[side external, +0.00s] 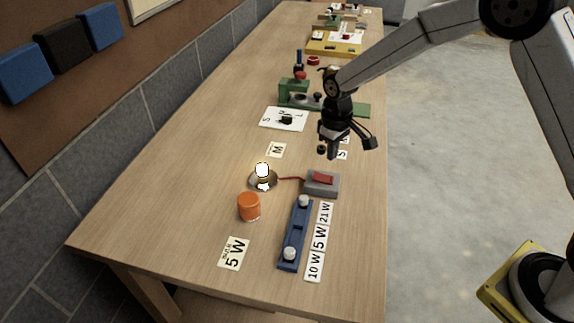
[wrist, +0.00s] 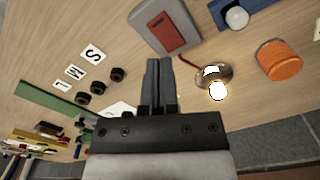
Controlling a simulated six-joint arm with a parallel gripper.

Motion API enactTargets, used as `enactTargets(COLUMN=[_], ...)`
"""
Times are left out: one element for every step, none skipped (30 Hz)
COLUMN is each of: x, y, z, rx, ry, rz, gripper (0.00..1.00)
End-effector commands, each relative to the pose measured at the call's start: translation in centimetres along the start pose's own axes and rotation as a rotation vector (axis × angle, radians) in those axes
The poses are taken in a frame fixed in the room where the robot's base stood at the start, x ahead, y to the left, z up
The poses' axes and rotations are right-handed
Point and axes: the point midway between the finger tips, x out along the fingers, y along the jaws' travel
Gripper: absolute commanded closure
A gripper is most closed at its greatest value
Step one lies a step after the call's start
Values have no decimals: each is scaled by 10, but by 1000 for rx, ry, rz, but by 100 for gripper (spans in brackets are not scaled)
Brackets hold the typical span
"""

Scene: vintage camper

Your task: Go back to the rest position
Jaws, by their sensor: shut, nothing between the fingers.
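My gripper (side external: 333,152) hangs above the bench, beyond the grey switch box. In the wrist view its two fingers (wrist: 159,68) are together with nothing between them. The grey switch box (side external: 322,189) with a red rocker shows in the wrist view just past the fingertips (wrist: 150,27). A lit bulb (side external: 262,169) stands on a round metal base left of the switch box, joined to it by a red wire. It glows in the wrist view too (wrist: 217,91).
An orange cylinder (side external: 249,207) and a blue rack (side external: 287,247) with white-topped pieces stand nearer the front of the wooden bench (side external: 170,220). Lettered cards lie around. A green fixture (side external: 293,92) and a yellow tray (side external: 333,48) stand farther back. Black round pieces (wrist: 97,87) sit by the S, M, L cards.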

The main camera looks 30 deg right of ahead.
Motion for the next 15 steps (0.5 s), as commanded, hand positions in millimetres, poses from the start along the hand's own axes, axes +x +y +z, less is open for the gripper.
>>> enactTargets(x=[-1,-2,-2,-2,-2,-2,-2,-2,-2,-2,-2,-2,-2,-3,-4], y=[0,0,0,0,0,0,0,0,0,0,0,0,0,0,1], z=[0,0,0,0,0,0,0,0,0,0,0,1,2,2,4], rx=[0,0,0,0,0,0,0,0,0,0,0,1,2,4,6], ry=[0,0,0,-1,-1,-1,-1,-1,-1,-1,0,0,1,3,5], rz=[0,0,0,0,0,0,0,0,0,0,0,0,0,0,1], gripper=[100,100,100,100,100,100,100,100,100,100,100,100,100,100,100])
